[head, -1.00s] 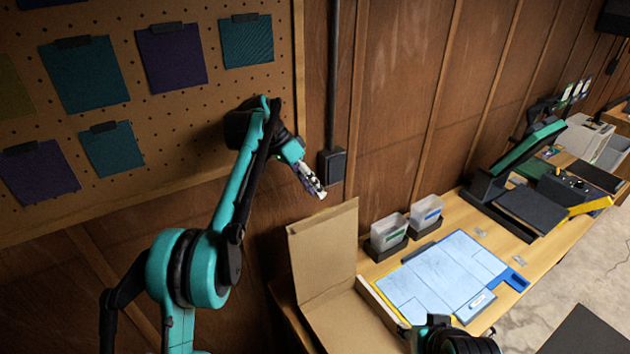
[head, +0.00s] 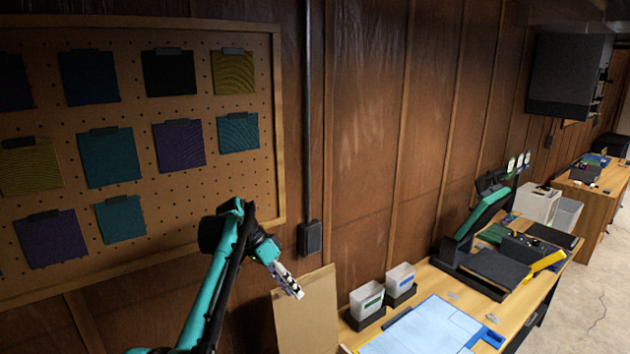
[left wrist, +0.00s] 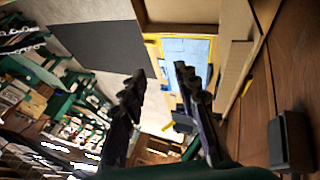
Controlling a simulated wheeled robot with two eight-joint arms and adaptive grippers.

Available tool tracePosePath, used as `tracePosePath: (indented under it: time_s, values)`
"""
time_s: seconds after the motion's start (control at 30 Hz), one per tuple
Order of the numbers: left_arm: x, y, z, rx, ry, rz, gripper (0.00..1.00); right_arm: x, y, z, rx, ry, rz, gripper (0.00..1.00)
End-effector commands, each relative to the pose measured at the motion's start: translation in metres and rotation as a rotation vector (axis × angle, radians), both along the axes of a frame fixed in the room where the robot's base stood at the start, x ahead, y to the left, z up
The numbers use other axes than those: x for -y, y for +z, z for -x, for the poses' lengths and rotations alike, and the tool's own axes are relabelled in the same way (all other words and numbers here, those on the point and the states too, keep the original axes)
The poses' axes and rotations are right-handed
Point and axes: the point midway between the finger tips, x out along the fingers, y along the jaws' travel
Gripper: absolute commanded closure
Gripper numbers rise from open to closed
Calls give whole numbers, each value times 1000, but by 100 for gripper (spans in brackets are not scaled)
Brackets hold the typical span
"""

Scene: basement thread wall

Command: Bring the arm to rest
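My left arm, teal and black, comes up from the bottom of the head view. Its gripper (head: 290,284) hangs in the air in front of the wood-panelled wall, pointing down and to the right. In the left wrist view the two dark fingers of the gripper (left wrist: 160,85) stand apart with nothing between them. My right gripper shows in neither view.
A pegboard (head: 150,270) with several cloth swatches hangs on the left. An upright cardboard flap (head: 306,312) stands just below my left gripper. The workbench holds white bins (head: 366,299), a pale blue mat (head: 425,328) and a black-green device (head: 480,220). A wall box (head: 310,238) is close by.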

Motion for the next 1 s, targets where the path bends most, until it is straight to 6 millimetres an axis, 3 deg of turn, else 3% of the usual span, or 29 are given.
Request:
tracePosePath:
  time_s: [0.37,0.67,0.83,1.0]
  values:
    - [-8,-2,21,13,91,-52,69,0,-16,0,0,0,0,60]
    - [-21,-11,59,41,231,-125,69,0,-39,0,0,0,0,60]
    - [-36,-31,105,80,366,-185,69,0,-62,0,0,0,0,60]
    - [-56,-67,165,143,534,-242,69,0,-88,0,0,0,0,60]
